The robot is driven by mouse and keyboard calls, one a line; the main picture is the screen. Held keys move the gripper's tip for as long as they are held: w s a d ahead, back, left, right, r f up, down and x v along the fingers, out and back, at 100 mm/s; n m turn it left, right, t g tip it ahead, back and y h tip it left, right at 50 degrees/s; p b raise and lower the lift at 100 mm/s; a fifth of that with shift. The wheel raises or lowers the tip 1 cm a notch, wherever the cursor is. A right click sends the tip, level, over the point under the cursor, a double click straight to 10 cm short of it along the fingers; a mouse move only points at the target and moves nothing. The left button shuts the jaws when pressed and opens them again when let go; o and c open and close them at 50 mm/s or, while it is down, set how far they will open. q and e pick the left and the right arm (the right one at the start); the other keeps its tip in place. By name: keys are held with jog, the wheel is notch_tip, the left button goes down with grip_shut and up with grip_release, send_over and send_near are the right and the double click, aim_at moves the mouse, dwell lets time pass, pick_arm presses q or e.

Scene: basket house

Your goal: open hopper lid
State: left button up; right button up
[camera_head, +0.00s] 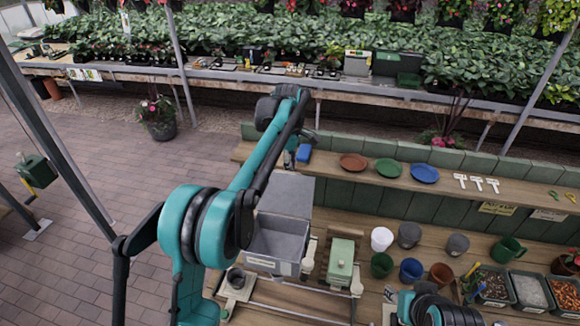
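The grey hopper (272,265) stands on the potting bench in the lower middle, and its inside shows from above. A flat grey panel that looks like its lid (295,188) stands up at the hopper's back edge, leaning towards the shelf. My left arm reaches across in front of the hopper's left side. My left gripper (291,155) is near the top edge of the lid, beside a small blue block (304,154). Its fingers are small and partly hidden by the wrist, so contact and opening cannot be told. Part of my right arm shows at the bottom edge; its gripper does not show clearly.
A green-lidded box (342,259) stands right of the hopper. Several pots and cups, including a white cup (381,239), and bins of material (529,291) fill the bench to the right. Saucers (389,168) and white tags lie on the back shelf.

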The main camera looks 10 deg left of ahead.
pick_arm(q)
notch_tip(320, 180, up, 12)
jog(key=shift+f, duration=0.25)
jog(key=shift+s+r, duration=0.1)
